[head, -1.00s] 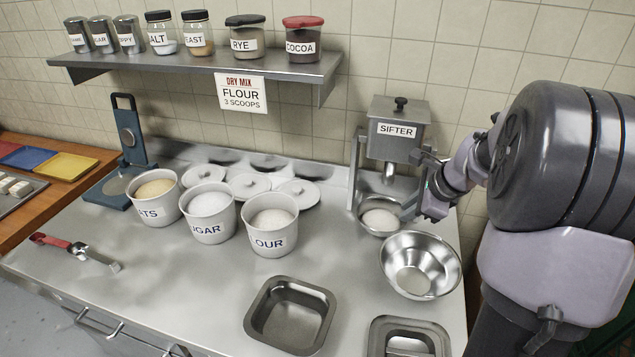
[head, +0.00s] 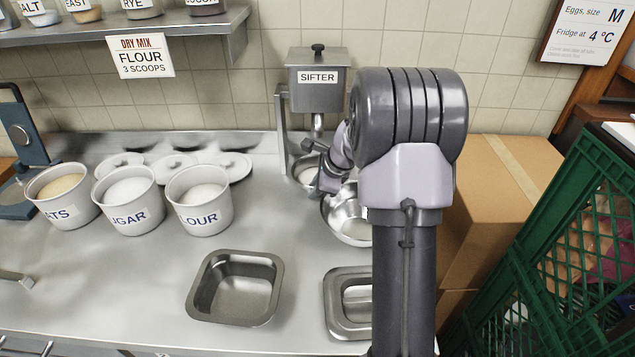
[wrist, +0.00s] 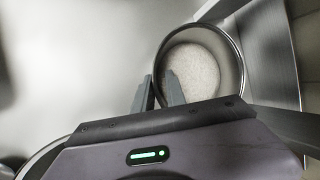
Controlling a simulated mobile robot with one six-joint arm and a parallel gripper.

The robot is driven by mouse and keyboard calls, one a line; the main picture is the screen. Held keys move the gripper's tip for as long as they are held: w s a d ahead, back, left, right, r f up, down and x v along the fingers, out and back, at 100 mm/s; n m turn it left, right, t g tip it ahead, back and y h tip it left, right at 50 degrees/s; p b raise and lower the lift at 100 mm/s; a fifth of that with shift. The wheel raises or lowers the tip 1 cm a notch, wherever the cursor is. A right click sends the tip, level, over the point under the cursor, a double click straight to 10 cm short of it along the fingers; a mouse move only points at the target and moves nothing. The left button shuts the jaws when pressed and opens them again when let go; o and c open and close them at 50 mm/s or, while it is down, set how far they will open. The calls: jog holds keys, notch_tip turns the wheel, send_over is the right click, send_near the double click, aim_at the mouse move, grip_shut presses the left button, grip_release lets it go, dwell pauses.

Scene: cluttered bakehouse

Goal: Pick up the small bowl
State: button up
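The small bowl (head: 301,181) is metal and holds a pale flour-like powder. It stands under the sifter (head: 318,92) at the back of the steel counter, partly hidden by my arm in the head view. In the wrist view the bowl's round rim (wrist: 242,78) is clear. My gripper (wrist: 160,84) has its two fingers apart at the rim's left side, one outside the bowl and one over its inside, with the bowl wall between them. I cannot tell whether either finger touches the wall.
A larger metal bowl (head: 344,222) stands just in front, partly behind my arm. Tubs of oats, sugar and flour (head: 199,212) stand to the left. A square pan (head: 236,318) is nearer. A cardboard box (head: 500,190) and green crate (head: 575,240) are on the right.

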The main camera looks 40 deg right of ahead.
grip_shut()
jog(key=shift+s, duration=0.1)
dwell(1.2)
